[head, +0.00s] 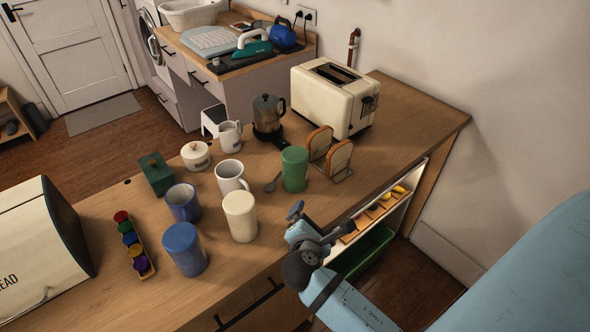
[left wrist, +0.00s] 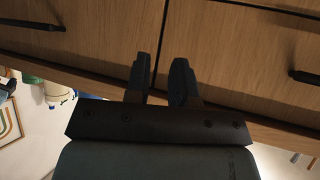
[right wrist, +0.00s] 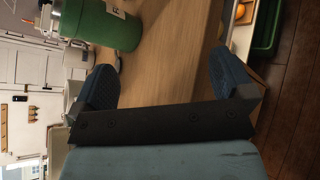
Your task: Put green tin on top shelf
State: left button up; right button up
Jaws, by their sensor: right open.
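The green tin (head: 294,169) stands upright on the wooden counter, beside the toast rack. In the right wrist view a green cylinder (right wrist: 110,26), apparently this tin, shows at the upper left, beyond the fingers. My right gripper (head: 318,222) is open and empty near the counter's front edge, apart from the tin. Its two fingers are wide apart in the right wrist view (right wrist: 170,85). A lit upper shelf (head: 402,204) in the counter's open end holds a tray of small food items. My left gripper (left wrist: 161,78) shows a narrow, empty gap before wooden drawer fronts.
A cream tin (head: 240,217), blue tin (head: 184,249), mugs and a spoon (head: 273,183) stand or lie left of the green tin. The toast rack (head: 338,160) and toaster (head: 335,97) are behind it. A green crate (head: 362,254) sits below the lit shelf.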

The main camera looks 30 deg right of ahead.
aim_at(292, 175)
jog(key=w+a+n+t, duration=0.1)
jog(key=w+n, duration=0.1)
jog(key=n, duration=0.1)
jog(key=w+a+r+n+t+h, duration=0.1)
jog(key=w+n, duration=0.1)
jog(key=n, duration=0.1)
jog(key=w+a+r+n+t, duration=0.1)
jog(key=w+n, duration=0.1)
jog(key=shift+a+r+n+t+h, duration=0.2)
jog(key=shift+r+n+t+h, duration=0.1)
jog(key=shift+n, duration=0.1)
jog(key=shift+w+d, duration=0.15)
jog(key=shift+w, duration=0.1)
jog(key=b+x, duration=0.2)
jog(key=x, duration=0.5)
jog(key=shift+w+d+r, duration=0.1)
jog(key=shift+w+d, duration=0.15)
jog(key=b+x, duration=0.2)
jog(key=x, duration=0.3)
jog(key=shift+s+d, duration=0.15)
jog(key=shift+d, duration=0.1)
jog(key=c, duration=1.2)
